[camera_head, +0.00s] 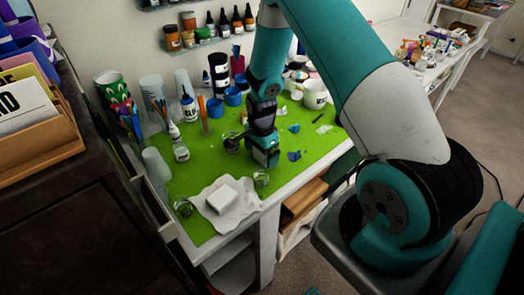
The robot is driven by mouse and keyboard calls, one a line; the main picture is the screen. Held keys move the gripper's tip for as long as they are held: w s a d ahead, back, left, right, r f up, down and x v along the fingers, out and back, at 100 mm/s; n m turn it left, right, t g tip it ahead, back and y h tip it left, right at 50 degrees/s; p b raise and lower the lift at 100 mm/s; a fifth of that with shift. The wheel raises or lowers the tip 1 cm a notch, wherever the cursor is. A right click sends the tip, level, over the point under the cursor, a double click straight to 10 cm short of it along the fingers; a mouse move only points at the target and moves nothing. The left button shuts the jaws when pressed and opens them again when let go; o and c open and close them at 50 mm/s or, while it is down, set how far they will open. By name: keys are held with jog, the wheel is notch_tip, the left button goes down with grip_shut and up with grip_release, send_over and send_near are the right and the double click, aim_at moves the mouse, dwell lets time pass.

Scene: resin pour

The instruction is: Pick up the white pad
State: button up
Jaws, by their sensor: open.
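The white pad (221,199) is a small square block. It lies on a crumpled white cloth or paper (238,215) near the front left corner of the green-topped table. My gripper (264,160) reaches down over the table, right of and behind the pad, and apart from it. The gripper is open. Its fingertips are small and dark here, and I see nothing held between them.
Bottles (180,145), cups (156,163) and blue tubs (215,108) crowd the table's back and left. An open drawer (152,208) juts out at the left edge.

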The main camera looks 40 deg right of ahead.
jog(key=c, duration=1)
jog(key=shift+r, duration=0.1)
jog(key=shift+c, duration=0.2)
notch_tip(320, 180, up, 20)
jog(key=b, duration=0.3)
